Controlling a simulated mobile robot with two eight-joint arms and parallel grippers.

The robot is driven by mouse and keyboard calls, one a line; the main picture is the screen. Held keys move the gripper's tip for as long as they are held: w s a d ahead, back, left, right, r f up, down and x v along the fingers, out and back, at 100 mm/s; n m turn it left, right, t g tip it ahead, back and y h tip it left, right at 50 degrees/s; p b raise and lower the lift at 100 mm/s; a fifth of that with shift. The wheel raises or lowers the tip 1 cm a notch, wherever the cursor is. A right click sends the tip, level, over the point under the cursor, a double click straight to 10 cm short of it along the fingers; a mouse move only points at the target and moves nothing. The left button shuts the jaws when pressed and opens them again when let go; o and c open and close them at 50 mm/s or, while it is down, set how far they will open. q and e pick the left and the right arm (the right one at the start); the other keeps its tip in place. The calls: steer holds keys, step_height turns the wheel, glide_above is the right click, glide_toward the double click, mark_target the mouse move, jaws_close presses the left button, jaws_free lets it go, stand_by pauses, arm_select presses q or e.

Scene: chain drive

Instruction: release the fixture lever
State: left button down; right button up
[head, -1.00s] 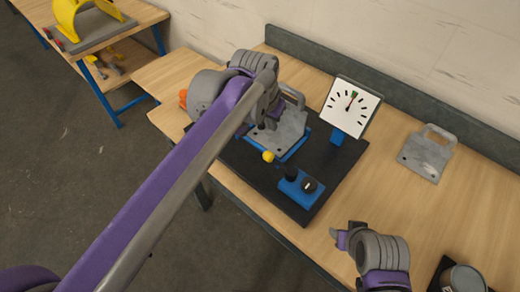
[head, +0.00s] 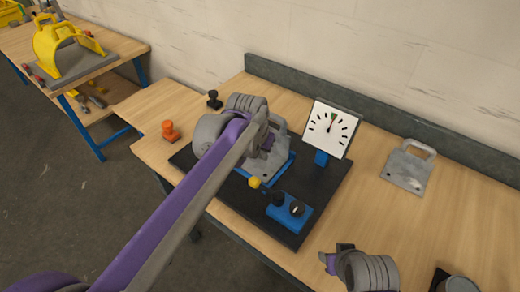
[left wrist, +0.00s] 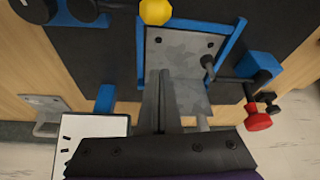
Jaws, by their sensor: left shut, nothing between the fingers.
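A grey metal plate (head: 279,146) with a handle sits in a blue fixture (head: 243,174) on a black base board; my left arm partly hides it. In the left wrist view the plate (left wrist: 180,55) lies beyond my left gripper (left wrist: 160,85), which is shut and empty over the plate's edge. A dark bar (left wrist: 235,79) at a blue block (left wrist: 259,67) and a red knob (left wrist: 258,120) show beside the fixture. My right gripper (head: 335,256) is apart at lower right; its jaw gap is unclear.
A loose grey plate (head: 408,168) lies at right. An orange knob (head: 170,131) and a black knob (head: 214,99) stand at left. Bare table lies between the board and the loose plate.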

mark_target(266, 190)
arm_select(q)
steer(key=x, duration=0.3)
steer(key=shift+w+f, duration=0.15)
steer(key=shift+f, duration=0.25)
steer(key=shift+s+a+f, duration=0.1)
steer(key=shift+s+a, duration=0.15)
steer(key=shift+s, duration=0.35)
steer(key=shift+s+a+f, duration=0.15)
steer(key=shift+s+a, duration=0.15)
steer(key=shift+s, duration=0.3)
steer(key=shift+s+a+f, duration=0.1)
steer(key=shift+s+a, duration=0.15)
steer(key=shift+s, duration=0.35)
